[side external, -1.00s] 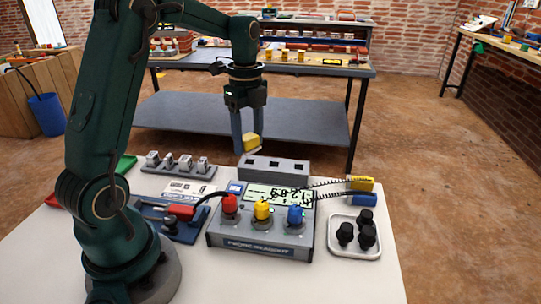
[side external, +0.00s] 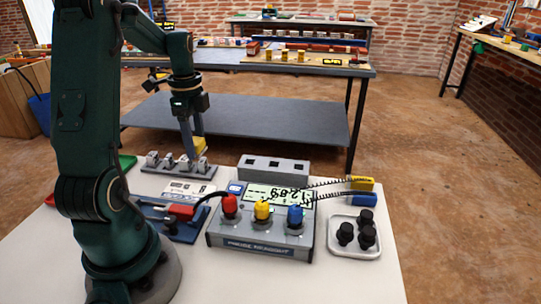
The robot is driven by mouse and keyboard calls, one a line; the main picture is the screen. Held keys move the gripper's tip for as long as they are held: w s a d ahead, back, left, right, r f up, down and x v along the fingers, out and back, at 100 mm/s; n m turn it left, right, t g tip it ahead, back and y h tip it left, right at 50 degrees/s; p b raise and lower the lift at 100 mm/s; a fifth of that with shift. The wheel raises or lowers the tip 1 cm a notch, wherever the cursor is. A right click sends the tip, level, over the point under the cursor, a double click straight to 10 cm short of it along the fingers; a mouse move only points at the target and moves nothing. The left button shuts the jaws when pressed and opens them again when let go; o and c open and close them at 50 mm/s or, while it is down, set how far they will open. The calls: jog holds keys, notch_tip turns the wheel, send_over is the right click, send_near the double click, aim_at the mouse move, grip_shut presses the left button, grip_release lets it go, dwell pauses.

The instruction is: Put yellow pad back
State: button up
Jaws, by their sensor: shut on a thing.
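The yellow pad (side external: 200,146) is held between the fingers of my gripper (side external: 192,150), which is shut on it. The pad is just above or at the right end of a dark rack (side external: 168,170) with several silver metal blocks; I cannot tell whether it touches the rack. Part of the pad is hidden by the finger.
The readout box (side external: 258,245) has red, yellow and blue plugs on top. Yellow and blue connectors (side external: 362,190) with coiled leads lie to its right. A white tray (side external: 354,252) holds three black knobs. A blue vise-like fixture with a red part (side external: 180,211) stands at left.

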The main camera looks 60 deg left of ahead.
send_over(227, 177)
notch_tip(227, 177, down, 4)
jog(key=shift+r, duration=0.1)
jog(key=shift+f, duration=2)
jog(key=o, duration=1.3)
jog(key=shift+f, duration=0.15)
